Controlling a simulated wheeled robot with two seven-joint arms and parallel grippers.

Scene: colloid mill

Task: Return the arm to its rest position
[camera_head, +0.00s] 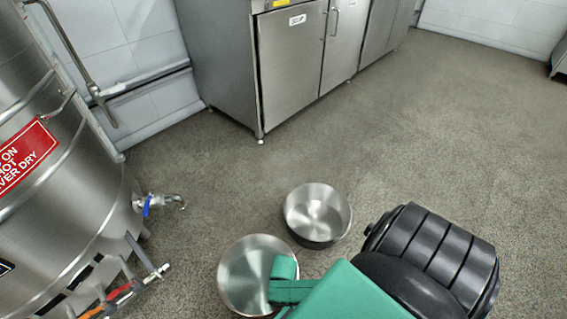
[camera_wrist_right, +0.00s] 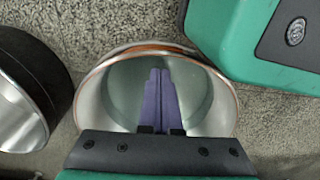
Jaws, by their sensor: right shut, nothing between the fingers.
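My right gripper (camera_wrist_right: 160,76) shows in the right wrist view as two purple fingers pressed together, with nothing between them. The fingers appear in front of the opening of a round steel pot (camera_wrist_right: 222,110). I cannot tell whether they reach inside its rim. The head view shows two open steel pots on the floor, a nearer one (camera_head: 240,272) and a farther one (camera_head: 318,216). Green and black parts of my right arm cover the bottom right there and overlap the nearer pot. The right fingers are hidden in the head view. My left gripper is in neither view.
A large steel tank (camera_head: 60,190) with a blue-handled tap (camera_head: 148,205) stands at the left. Steel cabinets (camera_head: 290,65) line the back wall. The grey floor (camera_head: 450,130) is clear at right. A second pot (camera_wrist_right: 45,95) sits at the left in the wrist view.

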